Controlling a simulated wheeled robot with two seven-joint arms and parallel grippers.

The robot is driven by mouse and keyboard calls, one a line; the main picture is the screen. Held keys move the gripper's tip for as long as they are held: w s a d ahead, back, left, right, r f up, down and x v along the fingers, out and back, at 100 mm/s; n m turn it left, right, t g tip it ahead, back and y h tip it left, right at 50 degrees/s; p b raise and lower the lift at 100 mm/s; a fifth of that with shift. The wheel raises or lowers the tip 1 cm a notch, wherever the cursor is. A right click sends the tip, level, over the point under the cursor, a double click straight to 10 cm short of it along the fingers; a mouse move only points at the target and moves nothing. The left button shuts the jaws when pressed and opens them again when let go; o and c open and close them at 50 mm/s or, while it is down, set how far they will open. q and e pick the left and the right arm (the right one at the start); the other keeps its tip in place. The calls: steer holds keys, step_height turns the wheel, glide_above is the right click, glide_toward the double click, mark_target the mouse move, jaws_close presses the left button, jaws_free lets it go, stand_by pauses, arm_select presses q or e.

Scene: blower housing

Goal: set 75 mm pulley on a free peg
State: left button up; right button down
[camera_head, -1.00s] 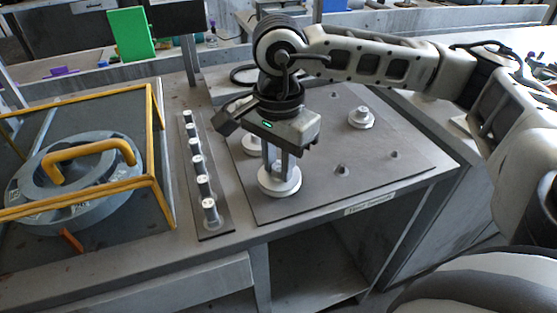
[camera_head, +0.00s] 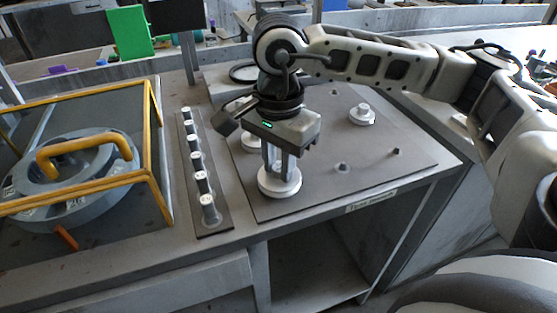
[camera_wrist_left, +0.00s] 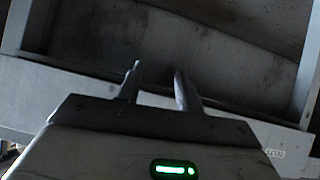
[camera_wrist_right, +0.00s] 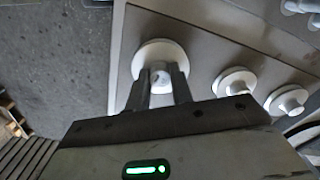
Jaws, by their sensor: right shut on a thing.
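A pale round pulley (camera_head: 280,184) sits low over the front left corner of the dark peg board (camera_head: 330,195). My right gripper (camera_head: 277,170) points down and is shut on its hub; the pulley also shows between the fingers in the right wrist view (camera_wrist_right: 160,60). Whether it touches the board I cannot tell. Two other pale pulleys stand on the board, one behind my gripper (camera_head: 251,141) and one at the back right (camera_head: 362,115). Bare pegs (camera_head: 341,168) (camera_head: 396,152) show at the right. My left gripper (camera_wrist_left: 158,85) is open and empty, outside the head view.
A strip with a row of upright metal pins (camera_head: 208,200) lies left of the board. Further left, a yellow frame (camera_head: 160,150) surrounds a grey round housing (camera_head: 75,185). A green block (camera_head: 131,32) stands at the back. The board's right side has free room.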

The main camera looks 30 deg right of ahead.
steer(key=shift+f+b, duration=0.55)
steer(key=shift+b, duration=0.15)
steer(key=c, duration=1.1)
jaws_free()
steer(key=shift+c, duration=0.2)
steer(key=shift+r, duration=0.1)
steer(key=shift+r+p, duration=2.3)
steer(key=shift+r, duration=1.45)
